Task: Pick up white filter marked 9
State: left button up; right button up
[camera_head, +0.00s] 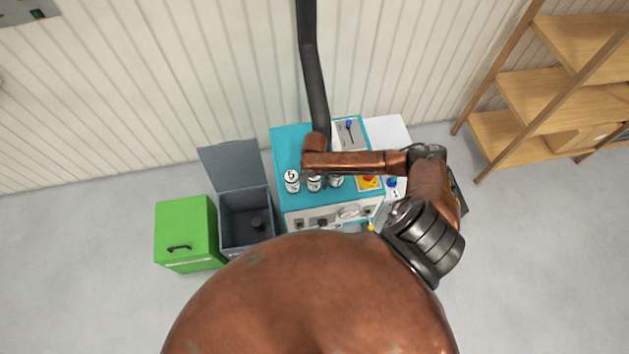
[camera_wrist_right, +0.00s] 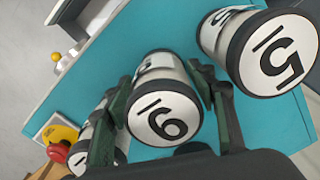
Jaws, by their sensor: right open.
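The white filter marked 9 (camera_wrist_right: 163,112) is a white cylinder with dark rims and a barred digit on its end. In the right wrist view it lies between the two fingers of my right gripper (camera_wrist_right: 168,108), which are apart on either side of it. I cannot tell whether they touch it. In the head view, this filter (camera_head: 314,184) is the middle one of a row on the teal machine (camera_head: 288,142). My right gripper (camera_head: 316,170) is above it there, partly hidden by my arm. My left gripper is not in view.
The filter marked 5 (camera_wrist_right: 277,55) stands close on one side; another filter (camera_head: 336,182) is on the other, partly hidden. A red button on yellow (camera_head: 368,182) is at the machine's right. An open grey bin (camera_head: 232,168) and green box (camera_head: 184,228) stand left.

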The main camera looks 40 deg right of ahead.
jog(key=shift+c, duration=0.2)
jog(key=c, duration=0.9)
jog(key=shift+c, duration=0.4)
jog(key=shift+r, duration=0.15)
